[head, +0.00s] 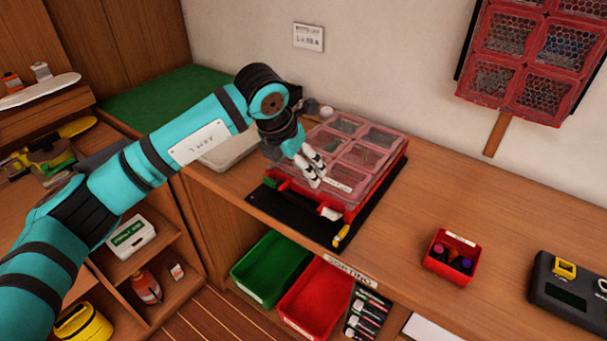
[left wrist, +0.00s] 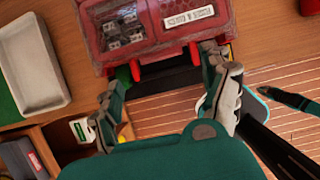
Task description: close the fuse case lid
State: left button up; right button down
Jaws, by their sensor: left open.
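The fuse case (head: 378,178) is red with clear-windowed compartments and sits on a black mat (head: 310,228) on the wooden bench. Its lid (head: 362,155) lies over the base; I cannot tell whether it is fully shut. The case also shows at the top of the left wrist view (left wrist: 122,58), with a white label on its front and two red tabs below. My left gripper (head: 313,172) is over the front left part of the case, fingers apart, nothing between them. Its spread fingers show in the left wrist view (left wrist: 165,98).
A pale tray (head: 228,150) lies left of the case, partly behind my arm. A small red box (head: 436,265) and a dark meter (head: 570,295) stand to the right. Green (head: 268,262) and red (head: 315,300) bins sit below the bench edge.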

aim_at(305, 183)
pick_arm(q)
jog(key=x, duration=0.6)
jog(key=shift+d+p, duration=0.1)
jog(key=shift+p, duration=0.3)
jog(key=shift+c, duration=0.3)
